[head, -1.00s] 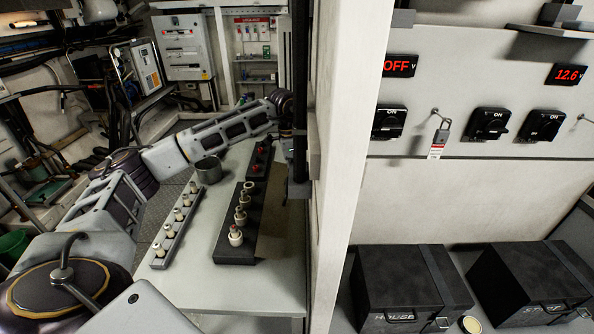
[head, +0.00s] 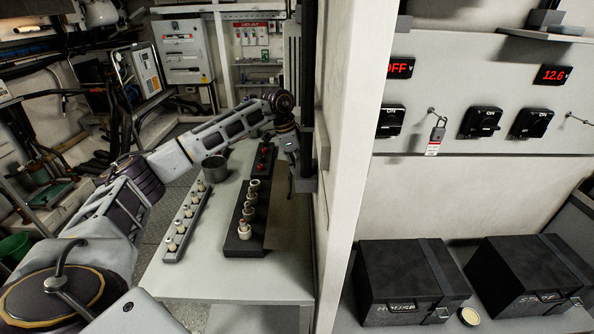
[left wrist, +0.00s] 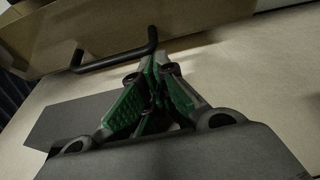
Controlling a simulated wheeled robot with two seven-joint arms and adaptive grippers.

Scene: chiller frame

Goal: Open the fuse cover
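No fuse cover can be made out for certain in the head view. In the left wrist view a black bar handle (left wrist: 112,61) stands on a tan panel (left wrist: 190,18) at the top. My left gripper (left wrist: 158,68) has green-padded fingers whose tips converge just below the right end of this handle. Whether they touch it, or how far they are closed, is unclear. In the head view my left arm reaches over the bench to the partition, and its wrist (head: 288,143) hangs beside it; the fingertips are not clear there. My right gripper is not in view.

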